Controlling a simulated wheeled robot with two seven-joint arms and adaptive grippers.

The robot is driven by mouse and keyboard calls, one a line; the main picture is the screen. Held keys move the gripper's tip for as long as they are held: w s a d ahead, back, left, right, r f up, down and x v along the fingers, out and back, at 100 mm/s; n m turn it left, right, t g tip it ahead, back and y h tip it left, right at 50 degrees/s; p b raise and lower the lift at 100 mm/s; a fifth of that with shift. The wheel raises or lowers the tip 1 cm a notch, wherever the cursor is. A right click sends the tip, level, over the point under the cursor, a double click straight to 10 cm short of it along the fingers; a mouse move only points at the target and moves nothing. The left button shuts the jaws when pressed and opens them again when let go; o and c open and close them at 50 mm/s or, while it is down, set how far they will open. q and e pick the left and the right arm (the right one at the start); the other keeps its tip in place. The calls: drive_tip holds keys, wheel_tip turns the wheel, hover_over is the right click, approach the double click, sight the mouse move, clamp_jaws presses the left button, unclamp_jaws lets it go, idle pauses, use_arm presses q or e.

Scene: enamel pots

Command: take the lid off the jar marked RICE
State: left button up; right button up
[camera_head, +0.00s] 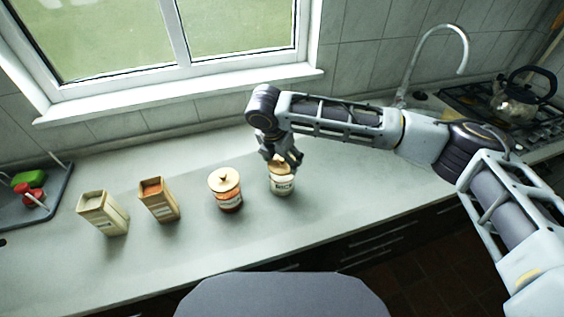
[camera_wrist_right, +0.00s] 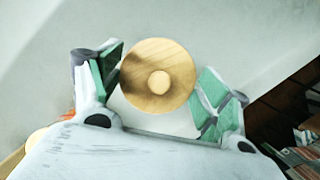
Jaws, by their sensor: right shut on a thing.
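The jar marked RICE (camera_head: 281,186) is a cream jar with a dark-lettered label, upright on the counter. Its round wooden lid with a central knob (camera_wrist_right: 159,78) fills the middle of the right wrist view. My right gripper (camera_head: 284,160) comes down over the jar top from above. In the right wrist view its green-padded fingers (camera_wrist_right: 158,92) are on either side of the lid, shut on it at the rim. The gripper hides part of the lid in the head view, and I cannot tell any gap between lid and jar. My left gripper is not in view.
A second lidded jar (camera_head: 226,190), with reddish contents, stands just left. Two box-shaped containers (camera_head: 158,199) (camera_head: 103,213) stand farther left, then a grey tray (camera_head: 62,190) with red and green items. A tap (camera_head: 437,40) and a kettle (camera_head: 519,98) on the hob are at the right.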

drive_tip(key=shift+r, duration=5)
drive_tip(key=shift+f, duration=0.1)
